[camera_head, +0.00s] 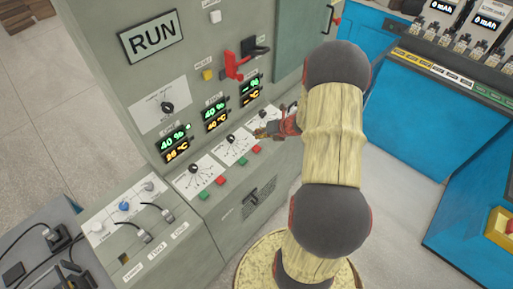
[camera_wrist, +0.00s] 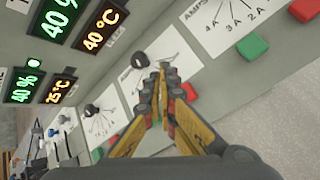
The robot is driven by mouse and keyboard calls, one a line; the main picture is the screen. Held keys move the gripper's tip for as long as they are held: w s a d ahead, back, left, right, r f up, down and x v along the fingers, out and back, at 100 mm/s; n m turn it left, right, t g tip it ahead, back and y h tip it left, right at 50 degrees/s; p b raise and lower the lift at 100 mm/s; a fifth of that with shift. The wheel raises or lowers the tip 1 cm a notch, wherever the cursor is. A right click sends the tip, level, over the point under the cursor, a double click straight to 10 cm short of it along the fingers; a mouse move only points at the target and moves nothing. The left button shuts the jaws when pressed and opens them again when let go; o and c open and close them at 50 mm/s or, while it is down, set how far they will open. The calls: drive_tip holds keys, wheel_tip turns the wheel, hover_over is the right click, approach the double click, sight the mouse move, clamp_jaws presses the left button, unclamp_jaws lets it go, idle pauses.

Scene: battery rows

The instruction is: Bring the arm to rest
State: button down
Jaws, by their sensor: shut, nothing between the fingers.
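My gripper (camera_head: 264,131) points left at the front of the grey cabinet (camera_head: 110,85), by the lower dial row. It hides part of the rightmost dial plate (camera_head: 264,115). In the wrist view the fingers of my gripper (camera_wrist: 162,72) come together at the tips, shut and empty, in front of a white dial plate with a black knob (camera_wrist: 140,60). Whether the tips touch the panel I cannot tell. My padded arm crosses the middle of the head view.
The cabinet carries a RUN sign (camera_head: 152,37), a red lever (camera_head: 235,66), lit displays (camera_head: 214,108) and red and green buttons (camera_head: 243,161). A side console (camera_head: 130,225) with plugs is at lower left. Blue benches (camera_head: 420,110) stand right, with open floor (camera_head: 400,190) between.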

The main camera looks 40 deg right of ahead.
idle(0.6)
drive_tip(key=shift+n, duration=0.6)
drive_tip(key=s+a+n+g+y, duration=0.2)
drive_tip(key=s+a+n, duration=0.2)
drive_tip(key=a+n, duration=0.3)
drive_tip(key=s+a+r+n+h+b, duration=0.1)
drive_tip(key=s+a+r+n+b, duration=0.1)
drive_tip(key=s+a+r+n, duration=0.3)
drive_tip(key=s+a+r+n+g+h+b, duration=0.1)
drive_tip(key=s+a+r+n+b, duration=0.2)
drive_tip(key=s+a+r+n, duration=0.3)
drive_tip(key=s+a+r+n+h+b, duration=0.1)
drive_tip(key=s+a+r+n, duration=0.5)
drive_tip(key=a+r+n, duration=0.6)
drive_tip(key=a+n+b, duration=0.1)
drive_tip(key=a+n, duration=0.1)
drive_tip(key=n, duration=0.9)
drive_tip(key=shift+r+n+h+b, duration=0.3)
drive_tip(key=shift+r+n, duration=0.1)
